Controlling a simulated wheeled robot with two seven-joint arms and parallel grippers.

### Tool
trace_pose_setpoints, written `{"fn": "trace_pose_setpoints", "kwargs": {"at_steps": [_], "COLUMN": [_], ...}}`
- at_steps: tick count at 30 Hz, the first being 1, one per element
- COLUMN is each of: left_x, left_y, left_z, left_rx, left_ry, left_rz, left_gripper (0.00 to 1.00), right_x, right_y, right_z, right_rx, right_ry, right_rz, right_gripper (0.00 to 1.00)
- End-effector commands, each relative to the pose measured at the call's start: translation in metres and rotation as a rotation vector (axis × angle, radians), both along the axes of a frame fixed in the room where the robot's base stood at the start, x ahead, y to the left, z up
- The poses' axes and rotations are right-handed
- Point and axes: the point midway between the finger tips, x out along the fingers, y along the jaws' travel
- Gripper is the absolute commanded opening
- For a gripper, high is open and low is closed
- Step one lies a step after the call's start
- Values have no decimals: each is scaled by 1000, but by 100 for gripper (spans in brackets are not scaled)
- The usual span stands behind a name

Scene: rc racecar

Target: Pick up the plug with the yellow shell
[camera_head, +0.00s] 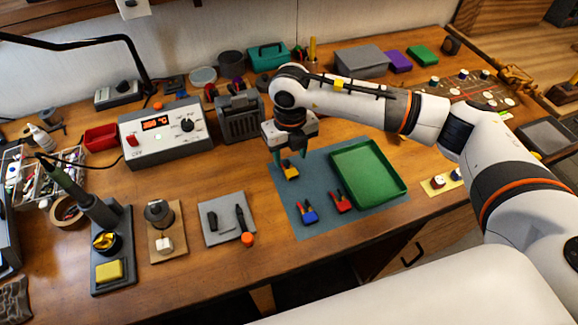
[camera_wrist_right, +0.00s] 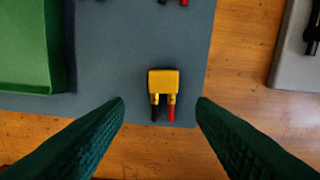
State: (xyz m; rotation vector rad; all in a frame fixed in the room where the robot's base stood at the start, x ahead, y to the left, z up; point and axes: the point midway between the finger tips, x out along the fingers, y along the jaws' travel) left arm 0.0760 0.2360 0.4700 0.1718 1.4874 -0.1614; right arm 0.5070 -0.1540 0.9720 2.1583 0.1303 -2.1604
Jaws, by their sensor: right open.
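The plug with the yellow shell (camera_head: 290,172) lies on the blue-grey mat (camera_head: 284,203) near its back left corner. In the right wrist view the yellow plug (camera_wrist_right: 163,82) sits at the middle, with one black and one red lead pointing down the picture. My right gripper (camera_head: 288,158) is open above the yellow plug. In the right wrist view its two dark green fingers (camera_wrist_right: 160,104) stand on either side of the leads, with nothing between them held. My left gripper is in neither view.
A blue plug (camera_head: 309,217) and a red plug (camera_head: 342,205) lie nearer the mat's front. A green tray (camera_head: 368,172) stands on the mat's right. A grey pad with small tools (camera_head: 217,228) lies to the left. A soldering station (camera_head: 162,131) and grey box stand behind.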

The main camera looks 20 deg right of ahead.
Motion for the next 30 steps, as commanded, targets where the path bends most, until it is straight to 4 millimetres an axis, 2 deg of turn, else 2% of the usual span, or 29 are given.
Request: {"fn": "trace_pose_setpoints", "kwargs": {"at_steps": [3, 7, 16, 17, 25, 30], "left_x": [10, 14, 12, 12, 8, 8], "left_y": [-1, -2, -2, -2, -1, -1], "left_z": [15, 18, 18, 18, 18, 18], "left_rx": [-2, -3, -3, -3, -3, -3], "left_ry": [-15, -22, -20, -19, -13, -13], "left_rz": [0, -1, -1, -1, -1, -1], "left_gripper": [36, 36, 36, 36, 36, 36], "right_x": [6, 6, 7, 7, 7, 7], "right_y": [4, 4, 4, 4, 4, 4], "right_z": [-15, -33, -40, -40, -40, -40], "right_rx": [-1, 1, 0, 0, 0, 0], "right_ry": [5, 3, 0, 0, 0, 0], "right_rz": [0, -1, 1, 1, 0, 0], "right_gripper": [51, 51, 51, 48, 3, 3]}}
